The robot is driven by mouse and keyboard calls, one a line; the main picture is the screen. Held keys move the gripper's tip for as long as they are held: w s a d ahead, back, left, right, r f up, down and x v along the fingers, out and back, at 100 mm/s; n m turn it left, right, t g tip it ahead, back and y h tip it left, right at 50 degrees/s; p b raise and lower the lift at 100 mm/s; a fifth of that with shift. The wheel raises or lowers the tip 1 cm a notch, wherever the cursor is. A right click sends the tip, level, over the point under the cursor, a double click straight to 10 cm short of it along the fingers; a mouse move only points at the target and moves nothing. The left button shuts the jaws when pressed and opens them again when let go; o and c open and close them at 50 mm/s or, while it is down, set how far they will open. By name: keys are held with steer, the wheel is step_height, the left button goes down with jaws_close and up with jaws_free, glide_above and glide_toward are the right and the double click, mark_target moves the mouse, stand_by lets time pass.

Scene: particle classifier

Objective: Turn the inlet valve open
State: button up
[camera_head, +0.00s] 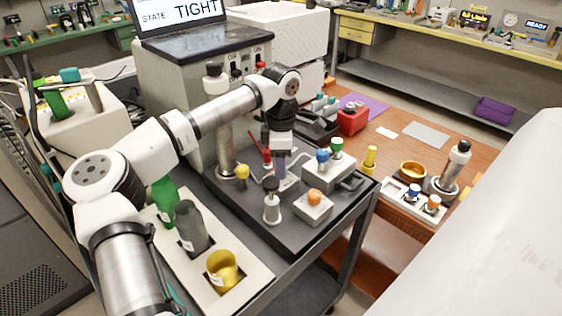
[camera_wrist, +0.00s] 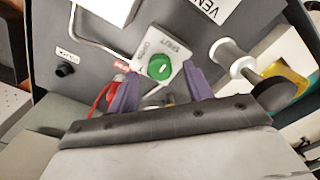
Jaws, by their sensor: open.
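A round green knob (camera_wrist: 159,66) sits on a small light-grey plate (camera_wrist: 176,52) in the wrist view. It looks like the inlet valve, but the print on its plate is too blurred to read surely. My gripper (camera_wrist: 162,78) is open, with its two purple fingers apart on either side of the knob; I cannot tell whether they touch it. In the head view my gripper (camera_head: 280,176) points down over the dark cart top, and its fingers hide this knob.
A white box (camera_head: 328,173) with blue and green knobs stands right of my gripper. A post with a dark top (camera_head: 271,204), an orange-knobbed box (camera_head: 314,208) and a red part (camera_head: 267,154) are close by. A gold cup (camera_head: 222,272) sits in the front tray.

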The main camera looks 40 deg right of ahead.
steer(key=shift+f, duration=0.65)
steer(key=c, duration=1)
